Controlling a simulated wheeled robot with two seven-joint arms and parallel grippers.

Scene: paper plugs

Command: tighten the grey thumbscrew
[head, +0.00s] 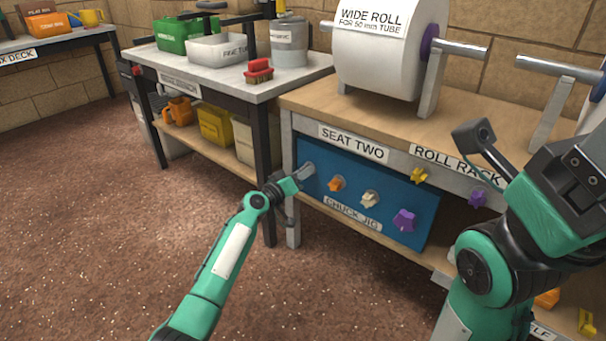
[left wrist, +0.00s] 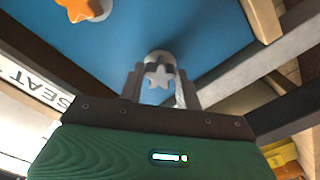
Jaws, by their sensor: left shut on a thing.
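The grey thumbscrew (left wrist: 158,75) has a star-shaped head and sits against the blue chuck jig panel (head: 420,212). In the left wrist view it is between my left fingertips, which are shut on its head. In the head view my left gripper (head: 303,174) reaches the panel's upper left corner and mostly hides the thumbscrew. My right arm stands at the right of the head view; its gripper (head: 590,165) shows only in part at the picture's edge, and its fingers cannot be made out.
Right of the grey one on the panel are orange (head: 336,184), cream (head: 369,199) and purple (head: 404,220) knobs. A table leg (head: 291,190) stands close to my left gripper. A wide white roll (head: 378,50) is on the bench above. The floor at left is clear.

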